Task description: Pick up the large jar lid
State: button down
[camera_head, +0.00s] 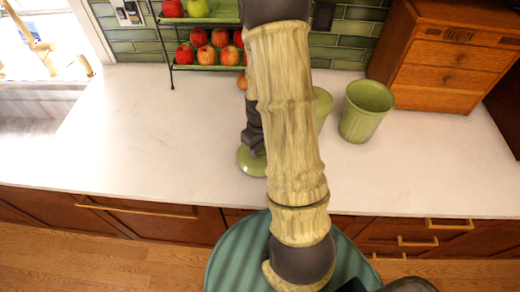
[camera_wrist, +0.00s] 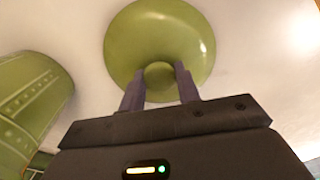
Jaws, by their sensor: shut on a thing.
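The large jar lid (camera_wrist: 160,30) is a round, glossy green disc with a round knob in its middle. My gripper (camera_wrist: 160,78) is shut on the lid's knob, with one dark finger on each side of it. In the head view the lid (camera_head: 247,163) shows at the left of my arm, near the front part of the white counter. Its right part is hidden behind my arm. My gripper (camera_head: 256,150) is above it there, mostly hidden too. I cannot tell whether the lid touches the counter.
A green ribbed jar (camera_head: 365,112) stands open on the counter (camera_head: 440,160) to the right. Another green jar (camera_head: 322,105) is partly hidden behind my arm. A wooden drawer box (camera_head: 450,62) stands at the back right. A fruit rack (camera_head: 205,68) with apples stands at the back. The counter's left is clear.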

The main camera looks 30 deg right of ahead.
notch_tip(320, 180, up, 9)
jog(key=shift+w+f+b, duration=0.1)
jog(key=shift+f+b, duration=0.1)
jog(key=shift+b, duration=0.2)
dwell(0.5)
